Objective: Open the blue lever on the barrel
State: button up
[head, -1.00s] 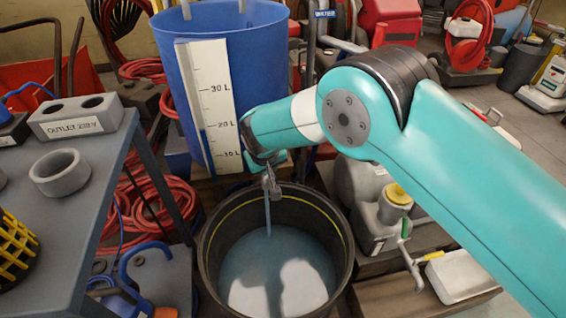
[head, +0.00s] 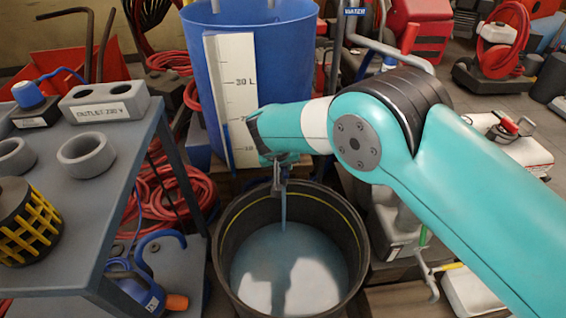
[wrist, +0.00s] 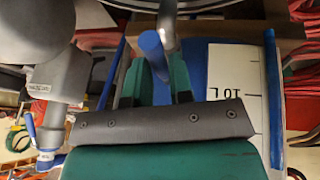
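The blue barrel (head: 270,70) stands upright with a white litre scale (head: 236,90) on its side. A grey tap (head: 279,181) sits low on it, and a thin stream of water (head: 283,212) falls from it into the black tub (head: 225,220). In the wrist view the blue lever (wrist: 151,45) shows at the tap, at and between the tips of my green fingers. My gripper (wrist: 155,72) is open with its fingers apart around the lever; contact is unclear. In the head view my gripper (head: 272,155) is beside the tap, and my wrist hides the lever.
A grey bench (head: 95,205) on the left carries an outlet block (head: 104,101), grey rings and a yellow-black basket (head: 28,222). Red hoses (head: 170,205) lie beneath it. Grey equipment and a white tray (head: 470,290) stand right of the tub, under my arm.

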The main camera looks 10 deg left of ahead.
jog(key=o, duration=0.3)
jog(key=d+p+v, duration=0.1)
jog(key=p+v, duration=0.2)
jog(key=v, duration=1.4)
jog(key=shift+a+r+p, duration=0.2)
jog(key=shift+a+p, duration=0.2)
